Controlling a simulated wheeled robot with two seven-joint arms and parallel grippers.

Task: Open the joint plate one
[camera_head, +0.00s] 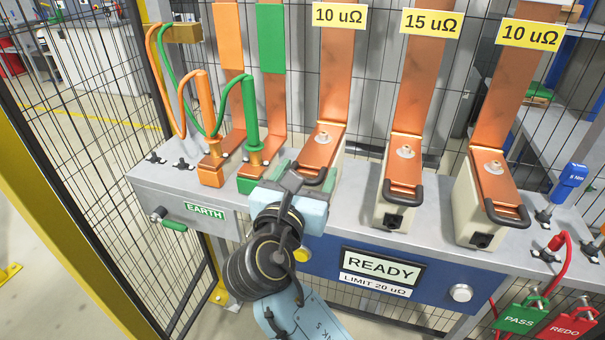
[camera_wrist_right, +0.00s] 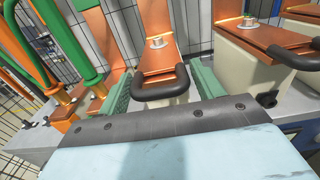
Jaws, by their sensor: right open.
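Joint plate one is the leftmost of the three copper joint plates (camera_head: 318,152), on a cream block below the left "10 uΩ" label. It lies flat and has a bolt stud and a black handle (camera_head: 316,178) at its front end. In the right wrist view the plate (camera_wrist_right: 157,63) and its handle (camera_wrist_right: 160,88) show ahead of my gripper. My right gripper (camera_head: 308,180) is open at the handle. Its green fingers (camera_wrist_right: 162,78) stand on either side of the handle, with visible gaps. My left gripper is not in view.
Orange and green earth clamps (camera_head: 254,155) with cables stand close left of the plate. Two similar plates (camera_head: 404,165) stand to the right. The bench front has a READY display (camera_head: 380,266) and an EARTH sign (camera_head: 205,212). Wire mesh stands behind.

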